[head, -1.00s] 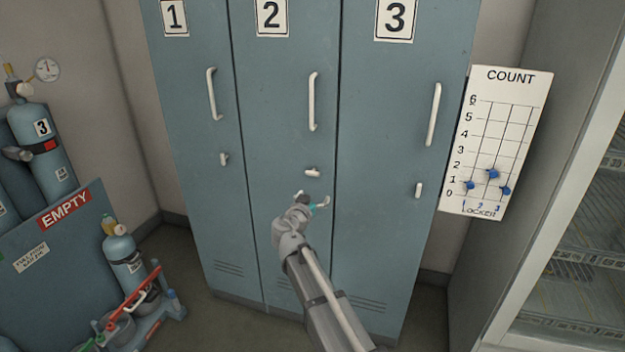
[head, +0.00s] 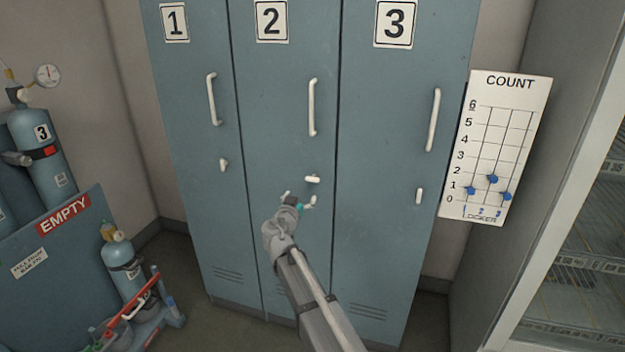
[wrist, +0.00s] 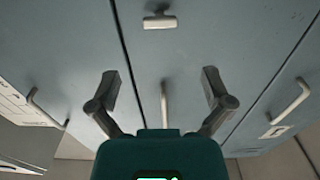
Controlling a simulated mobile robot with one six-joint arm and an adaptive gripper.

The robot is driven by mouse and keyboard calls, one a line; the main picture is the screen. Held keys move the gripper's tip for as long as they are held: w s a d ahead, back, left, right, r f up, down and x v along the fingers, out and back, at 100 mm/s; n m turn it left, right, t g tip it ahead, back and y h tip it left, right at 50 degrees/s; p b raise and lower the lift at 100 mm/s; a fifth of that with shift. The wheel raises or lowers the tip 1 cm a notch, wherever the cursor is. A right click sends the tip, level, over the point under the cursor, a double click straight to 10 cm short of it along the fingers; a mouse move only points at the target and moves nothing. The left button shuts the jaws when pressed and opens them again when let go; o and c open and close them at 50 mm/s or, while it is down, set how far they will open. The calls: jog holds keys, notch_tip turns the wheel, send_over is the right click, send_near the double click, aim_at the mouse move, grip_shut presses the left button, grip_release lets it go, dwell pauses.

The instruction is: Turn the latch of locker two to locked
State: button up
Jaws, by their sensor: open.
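Locker two (head: 275,110) is the middle blue-grey door, marked 2. Its small white latch (head: 312,180) lies horizontal in the head view, below the long upright handle (head: 312,107). In the wrist view the latch (wrist: 160,21) is near the top edge, lying crosswise, and the handle (wrist: 163,104) shows between the fingers. My gripper (head: 299,197) is open and empty, just below and slightly left of the latch in the head view. Its two fingers are spread wide in the wrist view (wrist: 160,88). No contact with the latch is visible.
The latches of locker one (head: 224,165) and locker three (head: 419,196) stand upright. A count board (head: 497,145) hangs at the right, beside a shelved cabinet (head: 570,240). Gas cylinders (head: 125,262) and a blue bin marked EMPTY (head: 60,245) stand at the left.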

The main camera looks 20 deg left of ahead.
aim_at(312, 179)
jog(key=w, duration=0.3)
jog(key=w+a, duration=0.1)
jog(key=w, duration=0.7)
jog(key=shift+w+a, duration=0.2)
jog(key=shift+w, duration=0.05)
jog(key=c, duration=1.1)
